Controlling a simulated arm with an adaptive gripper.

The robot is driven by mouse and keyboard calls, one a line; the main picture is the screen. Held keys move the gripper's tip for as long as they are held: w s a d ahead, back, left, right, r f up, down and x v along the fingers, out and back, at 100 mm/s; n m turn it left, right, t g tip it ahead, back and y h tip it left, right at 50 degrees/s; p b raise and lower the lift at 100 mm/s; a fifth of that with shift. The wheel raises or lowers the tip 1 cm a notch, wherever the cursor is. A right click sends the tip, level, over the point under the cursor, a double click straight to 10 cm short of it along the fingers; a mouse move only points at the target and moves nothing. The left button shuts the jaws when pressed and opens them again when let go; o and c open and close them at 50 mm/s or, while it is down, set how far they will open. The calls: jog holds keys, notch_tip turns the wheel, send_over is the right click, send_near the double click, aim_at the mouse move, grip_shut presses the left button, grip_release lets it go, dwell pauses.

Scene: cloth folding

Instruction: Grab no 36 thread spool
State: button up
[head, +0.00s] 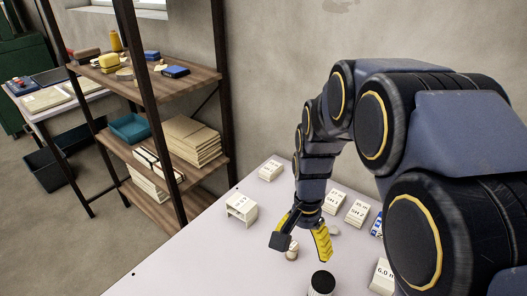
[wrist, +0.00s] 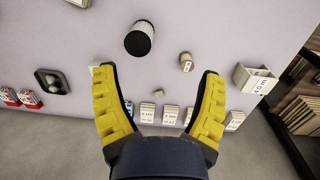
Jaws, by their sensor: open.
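A small beige spool-like piece (head: 292,252) stands on the white table beside my gripper; it also shows in the wrist view (wrist: 186,62), between and a little beyond the fingertips, nearer the right finger. I cannot read a number on it. A larger cylinder with a dark top and pale side (head: 321,284) stands nearer the front; in the wrist view it (wrist: 140,38) lies beyond the fingertips. My gripper (head: 300,250) points down at the table with its yellow fingers spread. In the wrist view the gap (wrist: 158,72) holds nothing.
A white labelled holder (head: 240,207) stands to the left. Several labelled blocks (head: 358,212) line the back of the table, and another (head: 384,276) stands at right. A wooden shelf unit (head: 175,80) stands beyond the table's left edge. The front left tabletop (head: 190,260) is clear.

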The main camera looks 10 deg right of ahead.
jog(key=w+d+f+m, duration=0.2)
jog(key=w+f+m, duration=0.3)
jog(key=w+f, duration=0.3)
jog(key=m, duration=0.3)
send_over(293, 246)
jog(key=shift+t, duration=0.4)
jog(key=f, duration=0.6)
jog(key=shift+s+d+f, duration=0.15)
jog(key=shift+d+f, duration=0.05)
jog(key=shift+f, duration=0.15)
jog(key=shift+w+a+f, duration=0.15)
jog(key=shift+f, duration=1.85)
jog(key=shift+w+a+f, duration=0.1)
jog(key=shift+f, duration=1.85)
jog(key=c, duration=1.1)
